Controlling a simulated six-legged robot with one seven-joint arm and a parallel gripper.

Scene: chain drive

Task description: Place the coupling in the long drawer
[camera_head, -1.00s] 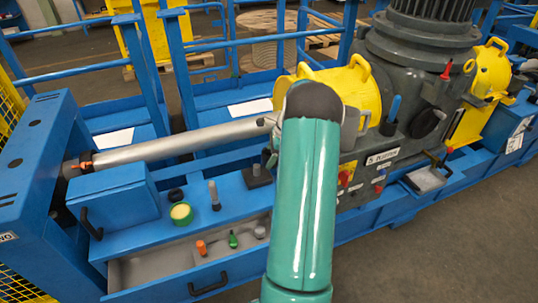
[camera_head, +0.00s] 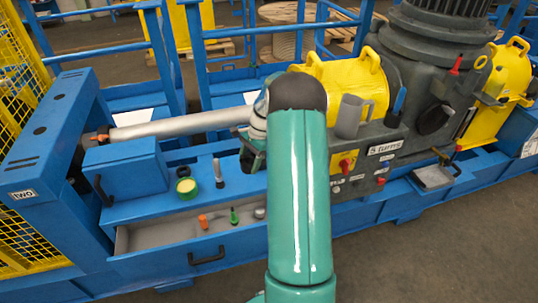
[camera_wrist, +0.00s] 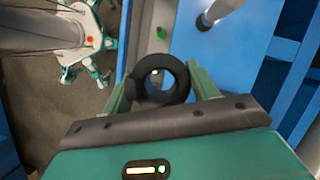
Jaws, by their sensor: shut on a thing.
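The coupling looks to be the thick black ring (camera_wrist: 174,92) between the two green fingers of my gripper (camera_wrist: 161,77) in the wrist view. The fingers are shut on it from both sides. In the head view my gripper (camera_head: 252,150) is partly behind my arm, over the blue ledge, and the ring cannot be made out there. The long drawer (camera_head: 150,239) is open below the ledge, to the left of and below my gripper. A grey strip of it (camera_wrist: 152,38) shows beyond the ring in the wrist view.
The drawer holds an orange-handled tool (camera_head: 203,221), a green-handled tool (camera_head: 234,216) and a grey round piece (camera_head: 260,212). On the ledge stand a yellow-green roll (camera_head: 187,188), another black ring (camera_head: 183,171) and an upright pin (camera_head: 218,173). A blue box (camera_head: 125,168) stands left.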

